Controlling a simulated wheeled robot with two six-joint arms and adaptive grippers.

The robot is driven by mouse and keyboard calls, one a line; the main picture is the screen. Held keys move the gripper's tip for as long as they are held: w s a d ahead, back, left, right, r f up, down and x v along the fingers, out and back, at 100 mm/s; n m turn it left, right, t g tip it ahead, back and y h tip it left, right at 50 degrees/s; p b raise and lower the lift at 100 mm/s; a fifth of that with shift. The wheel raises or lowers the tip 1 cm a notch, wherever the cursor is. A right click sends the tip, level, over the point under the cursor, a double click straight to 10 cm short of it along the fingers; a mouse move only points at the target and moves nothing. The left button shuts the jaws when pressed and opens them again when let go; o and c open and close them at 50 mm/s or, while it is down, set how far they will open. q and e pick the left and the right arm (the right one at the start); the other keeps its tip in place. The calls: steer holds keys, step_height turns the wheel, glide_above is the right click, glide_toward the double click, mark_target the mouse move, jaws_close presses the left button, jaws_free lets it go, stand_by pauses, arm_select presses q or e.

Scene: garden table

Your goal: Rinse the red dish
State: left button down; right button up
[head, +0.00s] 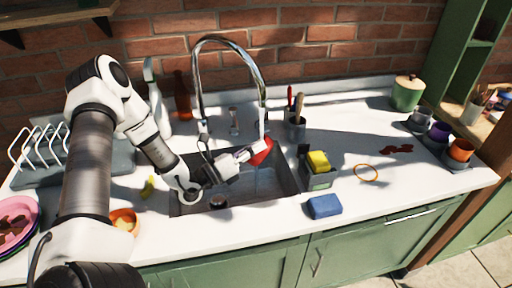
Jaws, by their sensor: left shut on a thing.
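The red dish (262,152) is tilted over the sink (289,189), under the spout of the chrome faucet (262,93). My left gripper (250,152) is shut on the red dish at its left side. A pale streak that looks like running water shows below the dish, inside the basin. The faucet's arch rises behind my left gripper. Part of the dish is hidden by the gripper fingers. My right gripper is not in view.
A caddy (319,181) with a yellow sponge (318,161) stands right of the sink, near a blue sponge (324,206). A utensil holder (296,129) and bottles stand behind. An orange bowl (123,221) and dish rack (40,150) are left. Counter is clear around the orange ring (366,173).

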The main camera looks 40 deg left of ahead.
arm_select(q)
steer(key=shift+f+b, duration=0.15)
steer(key=shift+b, duration=0.4)
steer(key=shift+a+r, duration=0.1)
steer(key=shift+r, duration=0.15)
steer(key=shift+s+a+r+n+t, duration=0.3)
steer(key=shift+a+r+n+t, duration=0.15)
steer(key=shift+n, duration=0.25)
steer(key=shift+s+a+r+n+t+y, duration=0.45)
steer(key=shift+r+n+t, duration=0.2)
steer(key=shift+n, duration=0.25)
steer(key=a+r+n+t+b, duration=0.1)
steer(key=s+a+r+n+t+y+b, duration=0.1)
steer(key=n, duration=0.1)
steer(key=shift+s+n+b, duration=0.25)
steer(key=shift+n+b, duration=0.05)
steer(key=shift+b, duration=0.05)
steer(key=shift+d+f, duration=0.1)
